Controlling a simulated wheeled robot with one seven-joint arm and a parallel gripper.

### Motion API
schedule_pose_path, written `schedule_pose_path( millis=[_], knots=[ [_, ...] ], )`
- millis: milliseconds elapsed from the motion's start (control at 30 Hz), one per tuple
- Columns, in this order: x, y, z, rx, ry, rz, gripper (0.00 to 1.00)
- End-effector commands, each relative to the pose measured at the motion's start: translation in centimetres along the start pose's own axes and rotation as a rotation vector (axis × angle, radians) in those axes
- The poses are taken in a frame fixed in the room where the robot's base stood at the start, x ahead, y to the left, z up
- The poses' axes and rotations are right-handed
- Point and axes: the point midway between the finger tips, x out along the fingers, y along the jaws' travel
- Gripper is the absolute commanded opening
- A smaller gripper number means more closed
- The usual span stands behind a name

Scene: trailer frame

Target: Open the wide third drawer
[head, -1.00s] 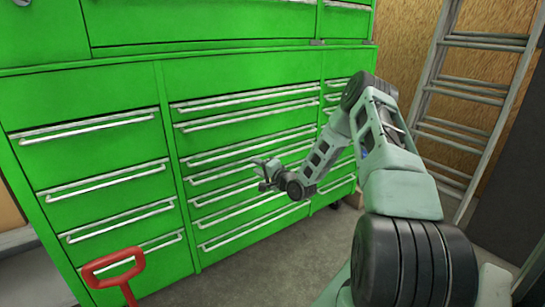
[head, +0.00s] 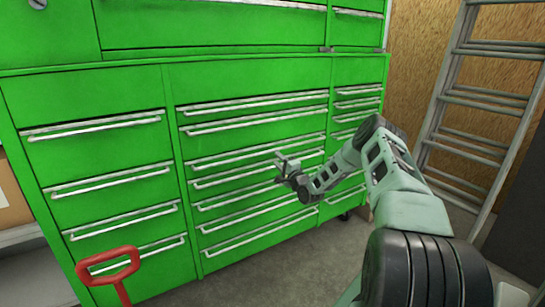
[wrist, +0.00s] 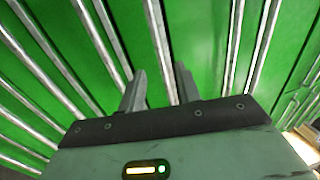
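The green tool cabinet has a wide middle column of drawers with long silver bar handles, and all of them look shut. The wide third drawer's handle (head: 240,154) runs across the column in the head view. My gripper (head: 284,157) is in front of the right half of this column, overlapping the picture just below the third handle. In the wrist view my gripper (wrist: 160,84) has its two fingers apart, with nothing held. A silver handle bar (wrist: 157,45) runs into the gap between them; I cannot tell whether it touches or which drawer it belongs to.
Narrower drawers flank the wide ones: a left column (head: 108,190) and a right column (head: 358,105). A red handle (head: 108,262) stands at front left. A ladder (head: 480,125) leans at the right. The concrete floor (head: 300,262) before the cabinet is clear.

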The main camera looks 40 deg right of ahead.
Motion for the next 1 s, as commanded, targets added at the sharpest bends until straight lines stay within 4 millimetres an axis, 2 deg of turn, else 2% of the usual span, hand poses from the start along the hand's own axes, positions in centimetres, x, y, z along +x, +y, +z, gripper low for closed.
schedule_pose_path(
  millis=[100,300,700,733,833,867,1000],
  knots=[
    [2.3,0.1,0.1,-0.002,-0.001,-0.002,0.33],
    [4.7,0.1,0.0,-0.001,-0.001,0.000,0.33],
    [5.5,0.1,0.0,0.000,-0.001,0.001,0.33],
    [5.5,0.0,0.0,-0.001,-0.001,0.001,0.31],
    [5.5,0.0,0.0,-0.001,-0.001,0.001,0.03],
    [5.5,0.0,0.0,-0.001,-0.001,0.001,0.00],
    [5.4,0.0,0.0,-0.001,-0.001,0.001,0.00]
  ],
)
